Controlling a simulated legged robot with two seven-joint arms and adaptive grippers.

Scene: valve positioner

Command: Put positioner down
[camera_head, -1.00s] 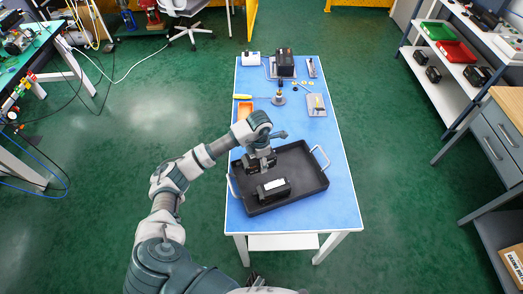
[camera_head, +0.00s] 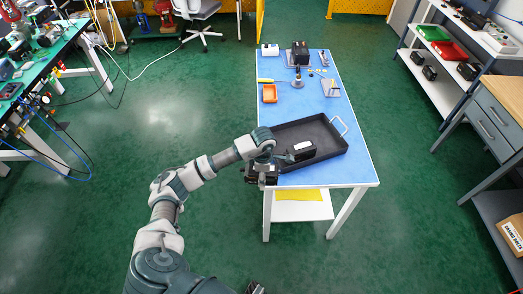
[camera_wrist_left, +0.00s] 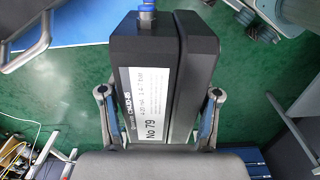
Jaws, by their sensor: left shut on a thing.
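My left gripper (camera_head: 262,177) is shut on a black positioner, mostly hidden under the wrist in the head view. In the left wrist view the positioner (camera_wrist_left: 190,60) sits between the two fingers of the gripper (camera_wrist_left: 159,95). It has a white label reading "No 79" and a blue fitting at its top end. In the head view the gripper is at the table's left edge, beside the tray's near left corner. My right gripper is not in view.
The blue-topped table (camera_head: 350,175) carries an orange bin (camera_head: 269,93), a black box (camera_head: 299,52) and small parts toward its far end. A yellow item (camera_head: 299,195) lies on the lower shelf. Green floor is clear left of the table.

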